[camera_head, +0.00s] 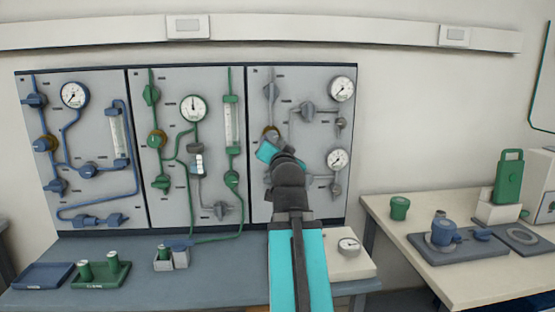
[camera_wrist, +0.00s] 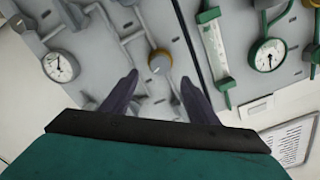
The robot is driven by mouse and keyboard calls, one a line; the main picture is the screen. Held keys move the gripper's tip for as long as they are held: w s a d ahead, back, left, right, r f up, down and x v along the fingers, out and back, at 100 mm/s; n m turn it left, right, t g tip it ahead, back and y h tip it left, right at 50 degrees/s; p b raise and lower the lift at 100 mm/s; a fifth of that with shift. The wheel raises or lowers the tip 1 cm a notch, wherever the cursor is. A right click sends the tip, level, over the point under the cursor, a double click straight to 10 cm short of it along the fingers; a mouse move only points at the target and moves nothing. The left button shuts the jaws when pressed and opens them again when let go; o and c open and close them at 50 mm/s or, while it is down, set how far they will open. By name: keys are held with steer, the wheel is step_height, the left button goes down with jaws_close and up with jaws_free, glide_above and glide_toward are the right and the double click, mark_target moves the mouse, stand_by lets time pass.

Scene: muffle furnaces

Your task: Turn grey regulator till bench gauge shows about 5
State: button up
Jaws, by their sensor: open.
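The grey regulator (camera_head: 271,131) is a round knob with a brass-coloured ring on the grey right-hand panel. In the head view my gripper (camera_head: 267,148) is just in front of it and hides its lower part. In the wrist view the regulator (camera_wrist: 160,63) lies beyond and roughly between my two dark fingertips (camera_wrist: 159,79). The fingers are apart with nothing between them, and I cannot tell how far the knob is from them. The bench gauge (camera_head: 349,245) is a small white dial on a pale block on the bench. Its reading is too small to tell.
The grey panel has two white dials (camera_head: 342,89) (camera_head: 339,159) and several grey valves and pipes. Green (camera_head: 177,100) and blue (camera_head: 60,110) panels stand to its left. Trays with green containers (camera_head: 100,272) lie on the bench. A pale table (camera_head: 385,215) stands at right.

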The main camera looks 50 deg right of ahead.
steer(key=shift+b+v, duration=2.05)
steer(key=shift+b, duration=0.55)
steer(key=shift+f, duration=0.1)
